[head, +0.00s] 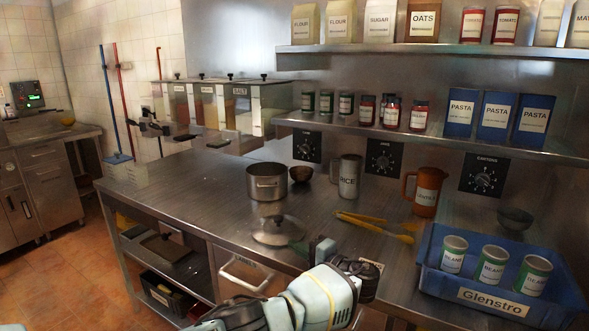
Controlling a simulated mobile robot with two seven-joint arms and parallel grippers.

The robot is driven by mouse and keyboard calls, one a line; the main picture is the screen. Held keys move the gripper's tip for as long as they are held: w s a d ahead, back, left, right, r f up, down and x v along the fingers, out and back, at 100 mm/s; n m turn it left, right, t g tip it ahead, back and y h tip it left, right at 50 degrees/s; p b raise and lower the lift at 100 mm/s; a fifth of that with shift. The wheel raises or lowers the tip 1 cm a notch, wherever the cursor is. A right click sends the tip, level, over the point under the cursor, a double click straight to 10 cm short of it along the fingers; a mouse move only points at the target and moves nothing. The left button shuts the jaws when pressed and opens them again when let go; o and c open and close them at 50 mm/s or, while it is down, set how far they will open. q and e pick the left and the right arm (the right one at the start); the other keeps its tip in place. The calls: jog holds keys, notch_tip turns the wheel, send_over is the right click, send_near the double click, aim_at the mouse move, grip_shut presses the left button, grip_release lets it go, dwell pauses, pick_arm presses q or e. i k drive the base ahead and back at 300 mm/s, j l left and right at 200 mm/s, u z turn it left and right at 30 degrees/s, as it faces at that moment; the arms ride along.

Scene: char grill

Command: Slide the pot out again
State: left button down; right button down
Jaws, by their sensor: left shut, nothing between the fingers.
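A steel pot (267,183) with side handles stands upright on the steel counter (190,190), without a lid on it. A steel lid (279,232) with a dark knob lies on the counter in front of the pot. My left gripper (302,248) is shut and empty, low over the counter just right of the lid; whether it touches the lid I cannot tell. It is apart from the pot. My left arm hides part of the counter's front edge. My right gripper is out of view.
Yellow tongs (375,227), an orange jug (425,192) and a blue crate (437,279) of cans are farther right. The counter left of the pot is clear.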

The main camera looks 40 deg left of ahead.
aim_at(266, 182)
jog(key=i+j, duration=1.1)
jog(key=i, duration=0.25)
